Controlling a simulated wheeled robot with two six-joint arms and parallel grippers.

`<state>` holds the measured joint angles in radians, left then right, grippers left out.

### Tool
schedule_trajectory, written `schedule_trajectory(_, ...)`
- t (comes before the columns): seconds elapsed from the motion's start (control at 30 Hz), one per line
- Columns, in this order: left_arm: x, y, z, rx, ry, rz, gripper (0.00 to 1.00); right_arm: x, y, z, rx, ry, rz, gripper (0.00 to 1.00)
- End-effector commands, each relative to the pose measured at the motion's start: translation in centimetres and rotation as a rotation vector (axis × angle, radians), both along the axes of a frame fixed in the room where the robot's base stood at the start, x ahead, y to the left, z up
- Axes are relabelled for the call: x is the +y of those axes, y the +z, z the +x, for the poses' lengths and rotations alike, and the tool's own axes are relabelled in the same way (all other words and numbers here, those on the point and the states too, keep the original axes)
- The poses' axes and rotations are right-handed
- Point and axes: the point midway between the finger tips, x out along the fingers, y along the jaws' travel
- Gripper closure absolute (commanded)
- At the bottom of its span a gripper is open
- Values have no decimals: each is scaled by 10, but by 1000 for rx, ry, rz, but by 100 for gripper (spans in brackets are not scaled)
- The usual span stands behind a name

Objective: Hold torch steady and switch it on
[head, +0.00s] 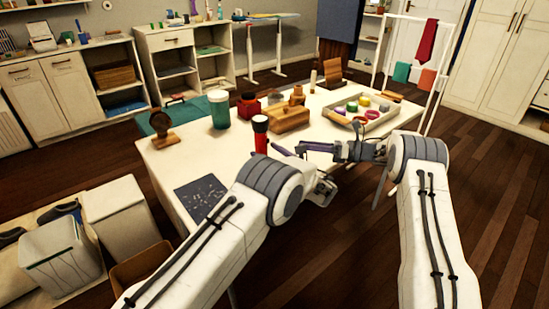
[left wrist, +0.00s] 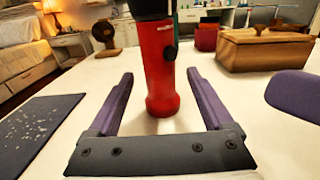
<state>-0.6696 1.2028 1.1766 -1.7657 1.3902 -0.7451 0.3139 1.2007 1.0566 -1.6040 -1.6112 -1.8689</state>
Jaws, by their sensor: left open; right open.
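Whether the torch is lit cannot be told.
On the white table (head: 190,160) stand a green jar (head: 219,110), a wooden box (head: 290,118), a red block (head: 249,107) and a tray (head: 392,112) of coloured tubs. A dark speckled mat (head: 201,197) lies at the front left. The table between mat and torch is clear.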

Motion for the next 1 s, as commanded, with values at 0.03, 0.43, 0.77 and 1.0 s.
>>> schedule_trajectory(0.03,7,0,8,0,3,-1,15,0,0,0,0,0,0,50)
schedule_trajectory(0.43,35,0,46,0,0,-1,15,0,0,0,0,0,0,50)
schedule_trajectory(0.77,36,0,49,2,0,-1,19,0,0,0,0,0,0,50)
schedule_trajectory(1.0,36,0,48,1,0,-2,100,0,0,0,0,0,0,50)
